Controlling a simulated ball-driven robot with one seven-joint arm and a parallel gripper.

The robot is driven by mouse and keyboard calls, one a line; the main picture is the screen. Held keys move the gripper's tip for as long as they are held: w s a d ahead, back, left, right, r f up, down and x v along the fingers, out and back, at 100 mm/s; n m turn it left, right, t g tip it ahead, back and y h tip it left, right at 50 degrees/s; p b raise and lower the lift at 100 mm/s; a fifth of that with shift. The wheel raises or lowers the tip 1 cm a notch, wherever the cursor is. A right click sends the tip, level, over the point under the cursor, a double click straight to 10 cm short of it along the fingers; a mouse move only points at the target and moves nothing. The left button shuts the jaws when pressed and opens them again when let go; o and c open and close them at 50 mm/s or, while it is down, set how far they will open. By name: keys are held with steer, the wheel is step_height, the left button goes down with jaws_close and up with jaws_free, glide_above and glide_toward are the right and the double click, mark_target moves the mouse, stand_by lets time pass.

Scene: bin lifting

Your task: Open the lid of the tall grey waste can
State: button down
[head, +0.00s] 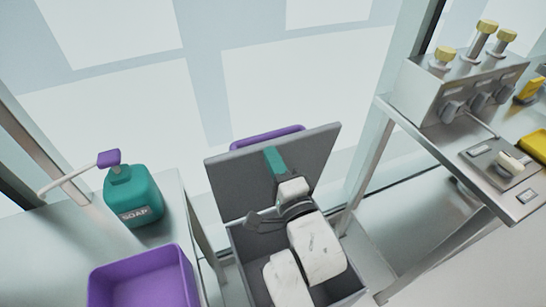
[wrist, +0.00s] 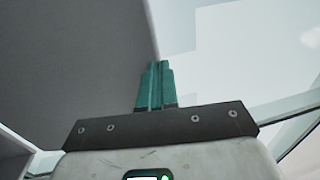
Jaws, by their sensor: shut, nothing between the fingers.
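The tall grey waste can (head: 243,262) stands at the bottom centre of the head view, partly hidden by my white arm. Its grey lid (head: 232,185) is swung up and stands steeply open, leaning back, with a purple handle (head: 267,138) behind its top edge. My gripper (head: 271,155) has teal fingers, which are shut and empty in front of the lid's inner face. The wrist view shows the closed fingers (wrist: 155,68) beside the grey lid panel (wrist: 80,60). Whether they touch the lid is hard to tell.
A teal soap bottle (head: 133,195) and a purple tub (head: 145,277) are at the left on a pale counter (head: 45,245). At the right, a metal bench (head: 395,112) bears a box with yellow knobs (head: 425,92) and a switch panel (head: 490,185).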

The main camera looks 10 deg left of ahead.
stand_by(0.3)
steer(key=w+a+r+g+h+p, duration=0.1)
steer(key=w+a+g+p, duration=0.1)
steer(key=w+a, duration=0.2)
steer(key=w, duration=0.3)
steer(key=shift+a+r+p, duration=0.2)
steer(key=shift+a+p, duration=0.1)
steer(key=shift+p, duration=0.1)
